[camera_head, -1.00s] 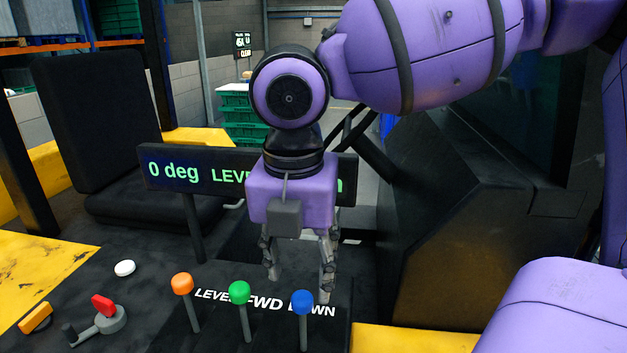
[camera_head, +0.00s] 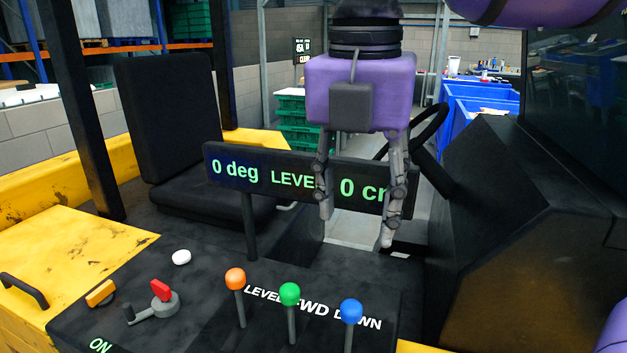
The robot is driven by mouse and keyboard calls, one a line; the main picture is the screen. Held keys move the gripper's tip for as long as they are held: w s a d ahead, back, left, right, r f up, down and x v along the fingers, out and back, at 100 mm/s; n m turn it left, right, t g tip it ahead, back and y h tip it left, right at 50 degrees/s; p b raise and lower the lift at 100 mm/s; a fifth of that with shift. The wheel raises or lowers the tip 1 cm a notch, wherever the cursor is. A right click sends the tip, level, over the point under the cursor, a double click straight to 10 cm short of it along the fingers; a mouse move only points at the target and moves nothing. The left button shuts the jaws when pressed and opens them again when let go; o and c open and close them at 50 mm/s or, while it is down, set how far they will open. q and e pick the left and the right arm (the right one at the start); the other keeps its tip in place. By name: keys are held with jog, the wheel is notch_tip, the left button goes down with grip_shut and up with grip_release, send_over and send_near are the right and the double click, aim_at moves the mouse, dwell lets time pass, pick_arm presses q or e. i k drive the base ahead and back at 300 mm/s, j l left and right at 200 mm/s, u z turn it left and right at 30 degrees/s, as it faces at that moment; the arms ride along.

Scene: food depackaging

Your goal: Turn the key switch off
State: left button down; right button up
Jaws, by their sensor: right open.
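On the black console at lower left are an orange-yellow switch piece (camera_head: 100,293) and a grey round base with a red block (camera_head: 160,290) on top and a black-ended lever. I cannot tell for sure which of them is the key switch. A green "ON" label (camera_head: 100,345) shows at the bottom edge. My right gripper (camera_head: 356,227) points down with its fingers apart and empty. It hangs in front of the display board, above and right of the switches and well clear of them. My left gripper is not in view.
Three levers with orange (camera_head: 235,278), green (camera_head: 289,294) and blue (camera_head: 351,311) knobs stand between the switches and my right gripper. A white button (camera_head: 181,257) sits behind the switches. The display board (camera_head: 228,171) reads "0 deg LEVEL". A black seat (camera_head: 170,120) stands behind.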

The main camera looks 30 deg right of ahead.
aim_at(161, 308)
jog(key=k+j, duration=1.2)
jog(key=k, duration=0.1)
